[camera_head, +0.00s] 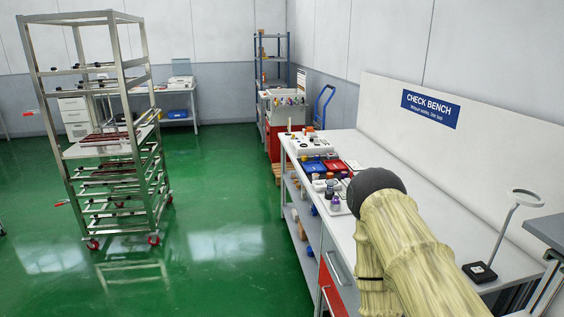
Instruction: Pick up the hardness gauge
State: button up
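I cannot pick out the hardness gauge with certainty. Several small items stand on the check bench (347,147), too small to identify surely. Among them are small bottles (331,186), a blue tray (313,167), a red tray (335,166) and a white box-like device (303,147). My arm, in a pale yellow sleeve with a dark rounded end, reaches over the bench from the lower right and hides part of its top. My gripper's fingers do not show.
A ring-headed stand (505,224) is on the bench's right part. A wheeled metal rack (119,64) stands at left on the green floor (215,235). A blue hand truck (324,107) and shelving (258,58) are at the back. The floor between rack and bench is open.

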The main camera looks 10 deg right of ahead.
aim_at(330, 182)
jog(key=u, duration=0.45)
jog(key=i, duration=1.3)
jog(key=z, duration=0.75)
